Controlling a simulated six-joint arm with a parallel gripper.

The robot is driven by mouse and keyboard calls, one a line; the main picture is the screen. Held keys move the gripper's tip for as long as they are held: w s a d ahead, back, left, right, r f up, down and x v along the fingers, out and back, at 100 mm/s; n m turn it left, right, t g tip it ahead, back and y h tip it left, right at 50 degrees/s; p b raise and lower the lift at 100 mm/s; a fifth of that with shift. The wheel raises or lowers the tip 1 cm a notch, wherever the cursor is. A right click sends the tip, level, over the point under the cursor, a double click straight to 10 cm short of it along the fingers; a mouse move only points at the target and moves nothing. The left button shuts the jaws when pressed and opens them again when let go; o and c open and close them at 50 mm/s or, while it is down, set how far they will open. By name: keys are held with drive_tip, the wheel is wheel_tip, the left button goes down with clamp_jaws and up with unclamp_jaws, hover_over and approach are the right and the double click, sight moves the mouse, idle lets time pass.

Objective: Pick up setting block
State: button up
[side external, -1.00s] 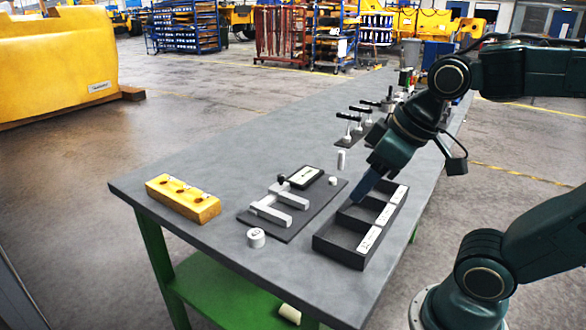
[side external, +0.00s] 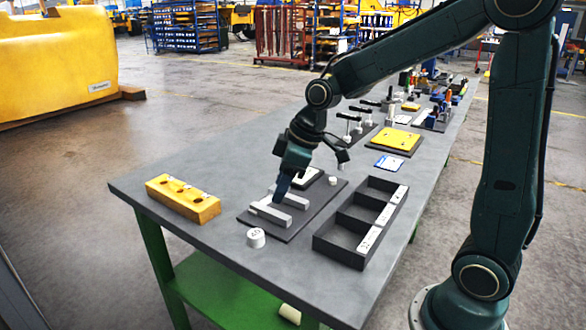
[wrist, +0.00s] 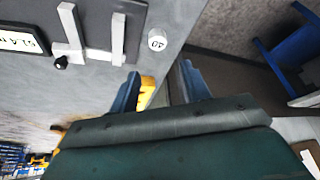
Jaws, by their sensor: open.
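A short white round block (side external: 256,237) with a dark number on top stands on the bench in front of the dark mat; I take it for the setting block, though no label confirms this. It also shows in the wrist view (wrist: 157,40), ahead of the fingertips and clear of them. My gripper (side external: 279,200) points down over the grey two-jawed gauge (side external: 269,214) on the mat, behind the round block. In the wrist view my gripper (wrist: 158,82) has its blue fingers wide apart, with nothing held between them. The arm partly hides the gauge's display.
A yellow block with holes (side external: 183,199) lies at left. A dark compartment tray (side external: 340,240) stands right of the mat (side external: 322,205). A small white piece (side external: 332,181) sits on the mat's far end. T-handled tools and a yellow plate (side external: 395,139) are farther back. Bare bench surrounds the round block.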

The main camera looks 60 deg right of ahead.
drive_tip(key=shift+w+d+f, duration=0.1)
drive_tip(key=shift+w+f, duration=0.45)
drive_tip(key=shift+w, duration=0.05)
hover_over(256, 233)
drive_tip(key=s+d, duration=0.1)
drive_tip(key=s, duration=0.1)
drive_tip(key=shift+f, duration=3.95)
drive_tip(key=shift+f, duration=0.1)
drive_tip(key=shift+x, duration=2.45)
drive_tip(key=shift+d, duration=0.1)
drive_tip(key=c, duration=1)
drive_tip(key=shift+o, duration=0.2)
